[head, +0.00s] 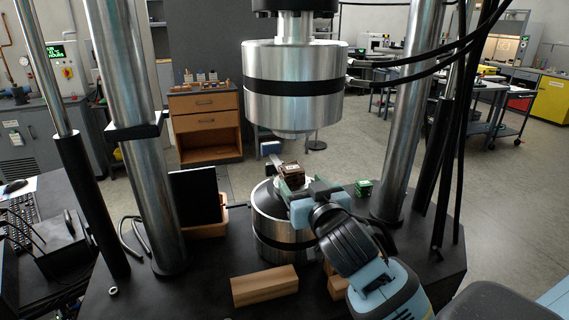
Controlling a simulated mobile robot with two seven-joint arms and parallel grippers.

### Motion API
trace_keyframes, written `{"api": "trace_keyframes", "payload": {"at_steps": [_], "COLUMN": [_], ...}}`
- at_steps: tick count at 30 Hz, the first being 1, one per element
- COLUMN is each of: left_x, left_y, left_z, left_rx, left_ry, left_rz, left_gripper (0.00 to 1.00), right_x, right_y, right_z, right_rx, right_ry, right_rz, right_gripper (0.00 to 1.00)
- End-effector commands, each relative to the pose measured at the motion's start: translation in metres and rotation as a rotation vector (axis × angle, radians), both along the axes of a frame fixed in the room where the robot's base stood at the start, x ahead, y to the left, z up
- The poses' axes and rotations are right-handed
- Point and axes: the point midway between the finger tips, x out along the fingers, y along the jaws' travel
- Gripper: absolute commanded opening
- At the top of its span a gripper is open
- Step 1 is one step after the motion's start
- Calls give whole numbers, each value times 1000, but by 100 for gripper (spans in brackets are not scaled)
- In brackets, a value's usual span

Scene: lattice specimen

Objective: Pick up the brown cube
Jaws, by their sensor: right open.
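The brown cube (291,172) sits on top of the lower silver cylinder (268,206) of the test machine, below the upper silver cylinder. My right gripper (287,182) reaches in from the lower right. It is open, with one finger behind the cube to its left and the other in front of it to its right. The fingers partly hide the cube's base, and I cannot tell whether either finger touches it. My left gripper is not in view.
The upper cylinder (293,84) hangs above the cube. Thick metal columns (140,130) flank the space on both sides. A wooden block (264,286) lies in front.

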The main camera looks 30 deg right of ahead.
Motion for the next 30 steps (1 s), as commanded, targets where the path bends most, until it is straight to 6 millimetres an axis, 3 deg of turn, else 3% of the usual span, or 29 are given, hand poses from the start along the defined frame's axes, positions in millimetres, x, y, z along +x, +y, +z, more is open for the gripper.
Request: {"api": "trace_keyframes", "payload": {"at_steps": [12,23,30], "left_x": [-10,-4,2], "left_y": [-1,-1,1], "left_z": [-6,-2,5], "left_rx": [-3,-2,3], "left_ry": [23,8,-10], "left_rz": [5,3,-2], "left_gripper": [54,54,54], "right_x": [11,28,54], "right_y": [-4,-8,-14], "right_z": [8,7,8], "right_rx": [2,2,1], "right_ry": [-19,-18,-19], "right_rz": [-5,-4,-5], "right_gripper": [66,66,66]}}
